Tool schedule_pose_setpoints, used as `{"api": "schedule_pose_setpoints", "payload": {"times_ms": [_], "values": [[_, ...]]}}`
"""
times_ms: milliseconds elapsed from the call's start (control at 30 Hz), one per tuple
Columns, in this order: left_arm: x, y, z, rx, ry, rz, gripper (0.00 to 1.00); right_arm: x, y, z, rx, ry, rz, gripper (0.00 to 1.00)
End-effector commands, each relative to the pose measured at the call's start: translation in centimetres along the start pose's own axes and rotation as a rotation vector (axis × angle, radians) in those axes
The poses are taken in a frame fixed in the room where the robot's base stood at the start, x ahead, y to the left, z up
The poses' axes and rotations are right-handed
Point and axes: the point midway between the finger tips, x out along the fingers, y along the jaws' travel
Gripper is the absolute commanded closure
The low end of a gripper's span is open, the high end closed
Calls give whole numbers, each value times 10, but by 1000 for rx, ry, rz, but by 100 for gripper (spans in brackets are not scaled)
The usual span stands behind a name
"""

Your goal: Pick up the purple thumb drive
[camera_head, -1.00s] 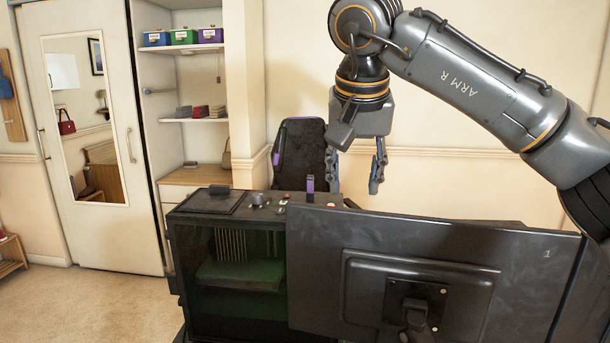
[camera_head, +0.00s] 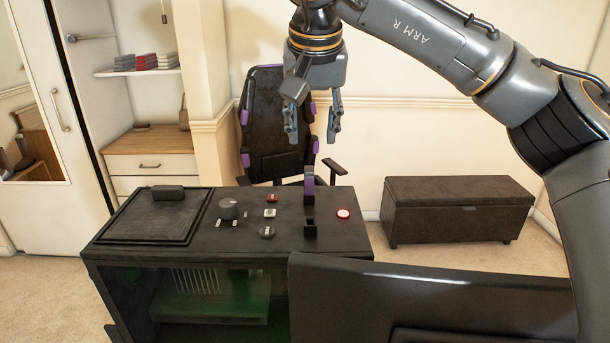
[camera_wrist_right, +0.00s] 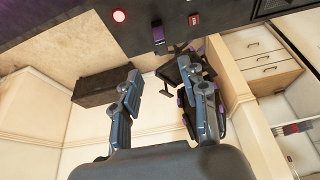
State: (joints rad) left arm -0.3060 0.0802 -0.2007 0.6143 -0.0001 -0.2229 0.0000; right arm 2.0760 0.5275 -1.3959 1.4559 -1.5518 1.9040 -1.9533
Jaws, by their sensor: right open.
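The purple thumb drive (camera_head: 309,186) stands upright in a small black socket on top of a black computer case (camera_head: 185,240). It also shows in the right wrist view (camera_wrist_right: 158,36), near the top edge, beyond the fingertips. My right gripper (camera_head: 312,130) is open and points down. In the head view it appears above the drive, with a gap between fingertips and drive. Both fingers show in the right wrist view (camera_wrist_right: 163,85) with nothing between them. My left gripper is not in view.
A dark monitor back (camera_head: 430,295) stands in front of the case's right side. A knob (camera_head: 228,208), several buttons and a red light (camera_head: 343,214) sit around the socket. A black and purple chair (camera_head: 275,125) stands behind. A dark bench (camera_head: 455,210) is at right.

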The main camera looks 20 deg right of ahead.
Motion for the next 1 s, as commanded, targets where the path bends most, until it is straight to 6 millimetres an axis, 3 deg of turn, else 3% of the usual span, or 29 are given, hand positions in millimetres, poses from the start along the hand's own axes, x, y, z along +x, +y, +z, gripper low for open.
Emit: {"api": "schedule_pose_setpoints", "payload": {"times_ms": [233, 567, 800, 1000], "values": [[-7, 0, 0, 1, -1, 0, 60, 46, 1, 0, 2, -2, 2, 57], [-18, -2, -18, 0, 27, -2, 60, 74, -2, 0, -1, -4, 3, 57], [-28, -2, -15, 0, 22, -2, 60, 106, -4, 0, 3, -1, 1, 57], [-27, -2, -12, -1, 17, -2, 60, 111, -4, 1, 2, 1, 1, 57]]}}
